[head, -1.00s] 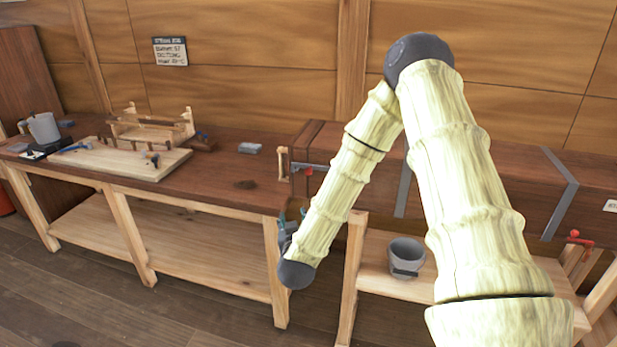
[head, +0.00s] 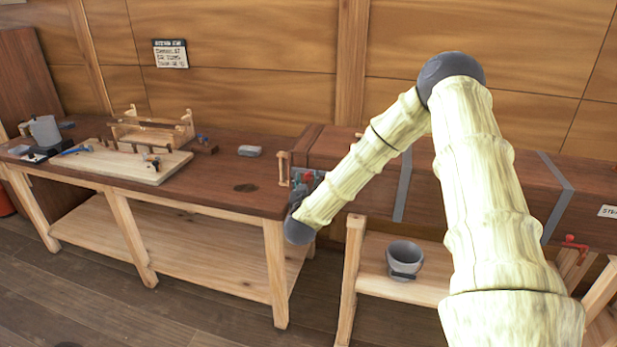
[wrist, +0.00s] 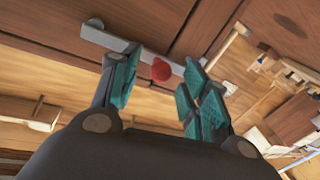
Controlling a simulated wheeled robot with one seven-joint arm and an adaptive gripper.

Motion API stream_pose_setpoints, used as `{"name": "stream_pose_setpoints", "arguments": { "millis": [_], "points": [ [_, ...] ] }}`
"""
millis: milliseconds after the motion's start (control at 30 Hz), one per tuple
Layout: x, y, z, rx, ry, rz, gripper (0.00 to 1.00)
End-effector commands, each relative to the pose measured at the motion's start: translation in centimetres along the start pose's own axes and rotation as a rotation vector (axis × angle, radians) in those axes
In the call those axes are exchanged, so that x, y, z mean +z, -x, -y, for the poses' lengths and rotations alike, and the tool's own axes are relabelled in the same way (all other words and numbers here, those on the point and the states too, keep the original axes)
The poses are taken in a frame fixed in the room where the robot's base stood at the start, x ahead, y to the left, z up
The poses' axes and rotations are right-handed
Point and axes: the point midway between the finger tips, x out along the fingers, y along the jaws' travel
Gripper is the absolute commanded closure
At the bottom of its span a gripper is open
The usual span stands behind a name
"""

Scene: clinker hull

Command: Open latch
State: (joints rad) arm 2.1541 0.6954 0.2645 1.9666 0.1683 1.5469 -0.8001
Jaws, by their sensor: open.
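The latch is a grey bar with a red knob (wrist: 161,69), set across the end of a long dark wooden box (head: 350,155). In the wrist view the grey bar (wrist: 108,40) runs from upper left toward the right behind my fingers. My gripper (wrist: 158,78) is open, with teal finger pads on either side of the red knob. I cannot tell whether a pad touches it. In the head view my gripper (head: 305,186) is at the near left end of the box, and my wrist partly hides the latch.
A workbench (head: 215,187) stands left of the box, carrying a board (head: 110,163) with tools and a grey block (head: 250,150). A grey bucket (head: 404,259) sits on the lower shelf under the box. A red clamp (head: 572,243) is at the right.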

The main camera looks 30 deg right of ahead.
Motion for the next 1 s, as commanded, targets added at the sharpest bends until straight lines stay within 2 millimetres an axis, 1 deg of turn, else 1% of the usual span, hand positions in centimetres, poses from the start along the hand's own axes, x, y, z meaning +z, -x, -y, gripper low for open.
{"name": "stream_pose_setpoints", "arguments": {
  "millis": [100,200,500,533,567,600,767,800,1000],
  "points": [
    [-0.1,-1.0,0.0,-0.001,-0.001,0.000,0.55],
    [-0.1,-1.5,0.1,-0.001,-0.001,-0.001,0.55],
    [0.0,-1.7,0.1,-0.001,-0.001,-0.001,0.55],
    [0.0,-1.7,0.1,-0.001,-0.001,0.000,0.56],
    [0.0,-1.6,0.1,-0.001,-0.001,0.000,0.62],
    [0.0,-1.6,0.0,-0.001,-0.001,0.000,0.69],
    [0.0,-1.6,0.0,-0.001,0.000,0.000,0.98],
    [0.0,-1.6,0.0,-0.001,0.000,0.000,1.00],
    [0.0,-1.6,0.2,-0.003,-0.003,-0.001,1.00]
  ]
}}
